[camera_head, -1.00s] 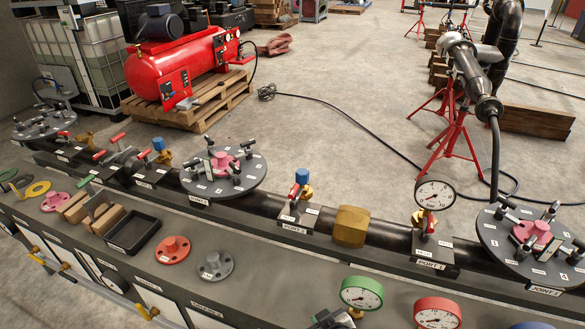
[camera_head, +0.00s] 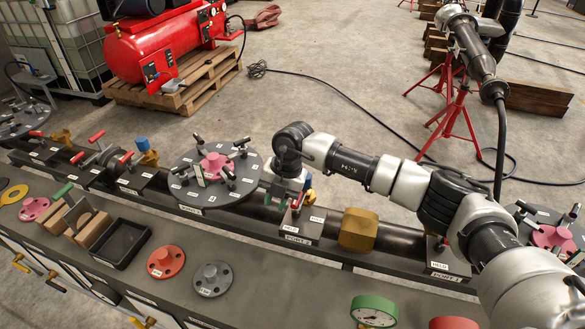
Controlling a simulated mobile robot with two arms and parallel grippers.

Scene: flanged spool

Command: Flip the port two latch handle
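The port two latch handle (camera_head: 296,196) is a small red lever on a dark block labelled PORT 2 (camera_head: 298,228), on the long dark pipe. My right arm comes in from the right. My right gripper (camera_head: 285,187) points down just behind and to the left of the red lever, very close to it. I cannot tell whether they touch. Its fingers are small and partly lost against the dark pipe, so their opening does not show. The blue-capped fitting (camera_head: 308,183) behind the block is partly hidden. My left gripper is not in view.
A flanged joint disc (camera_head: 184,189) with clamps stands left of port two. A brass block (camera_head: 358,229) sits to its right. Red (camera_head: 166,260) and grey (camera_head: 212,279) flanges lie on the bench in front.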

